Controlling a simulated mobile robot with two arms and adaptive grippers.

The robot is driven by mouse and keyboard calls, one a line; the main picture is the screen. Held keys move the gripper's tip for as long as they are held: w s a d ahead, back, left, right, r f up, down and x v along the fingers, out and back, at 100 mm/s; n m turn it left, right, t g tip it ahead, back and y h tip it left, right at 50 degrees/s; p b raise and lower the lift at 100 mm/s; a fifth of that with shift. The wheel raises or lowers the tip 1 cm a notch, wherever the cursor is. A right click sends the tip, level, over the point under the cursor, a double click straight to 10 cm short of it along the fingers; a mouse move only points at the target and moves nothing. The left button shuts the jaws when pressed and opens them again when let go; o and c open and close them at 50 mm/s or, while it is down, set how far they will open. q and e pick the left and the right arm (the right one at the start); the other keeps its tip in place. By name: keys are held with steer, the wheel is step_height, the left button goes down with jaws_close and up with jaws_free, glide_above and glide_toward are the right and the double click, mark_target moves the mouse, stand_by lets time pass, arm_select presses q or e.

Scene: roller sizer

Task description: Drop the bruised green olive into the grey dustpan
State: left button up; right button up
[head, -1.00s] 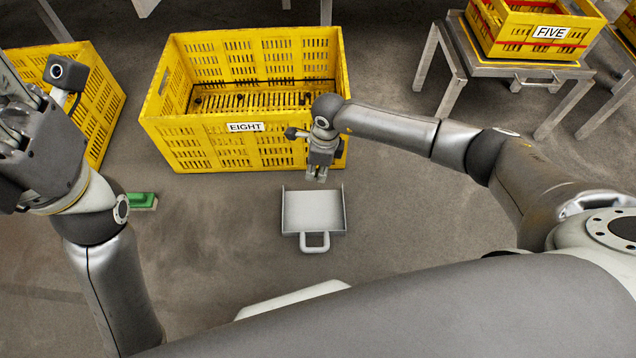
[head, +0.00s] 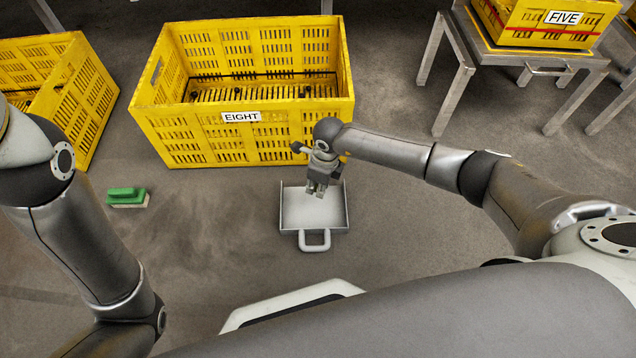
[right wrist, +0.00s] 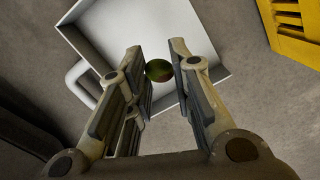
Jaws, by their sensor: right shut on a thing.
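The grey dustpan (head: 296,212) lies on the floor in front of the yellow crate, its handle toward me. My right gripper (head: 318,191) is above the pan's far part, pointing down. In the right wrist view, the bruised green olive (right wrist: 159,71), green with a reddish-brown part, sits between the fingertips of my right gripper (right wrist: 160,65), which is shut on it. The white-grey inside of the dustpan (right wrist: 112,30) shows behind and below the olive. My left arm is at the left of the head view; its gripper is out of the picture.
The yellow crate EIGHT (head: 190,141) stands just behind the dustpan, with a few small dark things inside. Another yellow crate (head: 84,106) is at the left. A green brush (head: 126,196) lies on the floor. Crate FIVE (head: 525,35) sits on a metal stand at the right.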

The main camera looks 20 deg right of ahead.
stand_by(0.3)
steer(key=o, duration=0.7)
steer(key=shift+f, duration=0.1)
steer(key=shift+o, duration=0.2)
step_height(320, 180, up, 12)
steer(key=d, duration=0.1)
steer(key=shift+s, duration=0.45)
